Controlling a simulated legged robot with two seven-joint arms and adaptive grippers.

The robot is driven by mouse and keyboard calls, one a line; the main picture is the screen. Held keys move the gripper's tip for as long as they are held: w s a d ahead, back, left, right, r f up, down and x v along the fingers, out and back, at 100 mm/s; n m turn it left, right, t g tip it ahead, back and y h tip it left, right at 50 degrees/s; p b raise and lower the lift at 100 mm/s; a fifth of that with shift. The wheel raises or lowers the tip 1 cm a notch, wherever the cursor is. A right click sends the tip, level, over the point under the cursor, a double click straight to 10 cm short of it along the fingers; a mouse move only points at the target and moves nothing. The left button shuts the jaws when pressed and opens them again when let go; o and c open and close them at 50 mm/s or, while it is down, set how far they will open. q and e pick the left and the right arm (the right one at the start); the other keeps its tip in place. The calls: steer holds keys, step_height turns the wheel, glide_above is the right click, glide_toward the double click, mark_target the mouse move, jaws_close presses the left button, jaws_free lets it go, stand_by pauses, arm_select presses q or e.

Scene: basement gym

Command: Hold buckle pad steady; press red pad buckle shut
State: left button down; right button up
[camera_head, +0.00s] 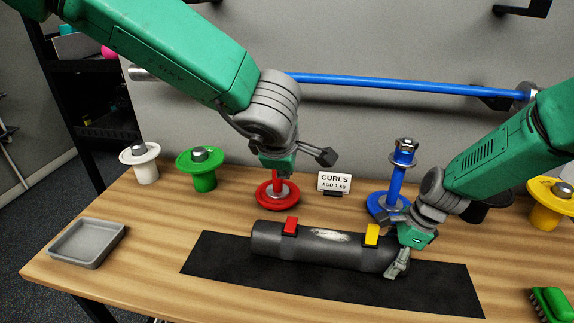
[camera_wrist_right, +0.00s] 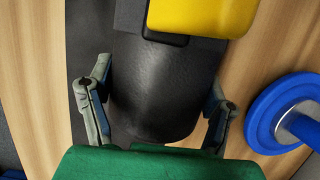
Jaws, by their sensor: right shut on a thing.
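The buckle pad is a dark grey roll (camera_head: 330,247) lying on a black mat (camera_head: 225,262). A red buckle (camera_head: 290,226) sits on top near its left end, and a yellow buckle (camera_head: 371,234) near its right end. I cannot tell whether the red buckle is fully closed. My right gripper (camera_head: 396,242) is shut on the pad's right end. In the right wrist view its fingers (camera_wrist_right: 155,108) flank the dark pad (camera_wrist_right: 155,75), below the yellow buckle (camera_wrist_right: 200,15). My left gripper (camera_head: 300,168) is above and behind the red buckle, apart from the pad; its far finger is hidden.
A red weight stand (camera_head: 277,195) is behind the pad, just below my left gripper. A blue stand (camera_head: 394,185) is near my right wrist. A "CURLS" sign (camera_head: 334,182) stands between them. A grey tray (camera_head: 86,243) is at left, a green brush (camera_head: 553,303) at right.

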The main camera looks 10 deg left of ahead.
steer(key=shift+s+f, duration=0.25)
steer(key=o, duration=1.4)
steer(key=shift+c, duration=0.2)
steer(key=shift+o, duration=0.4)
steer(key=shift+w, duration=0.2)
steer(key=shift+r, duration=0.1)
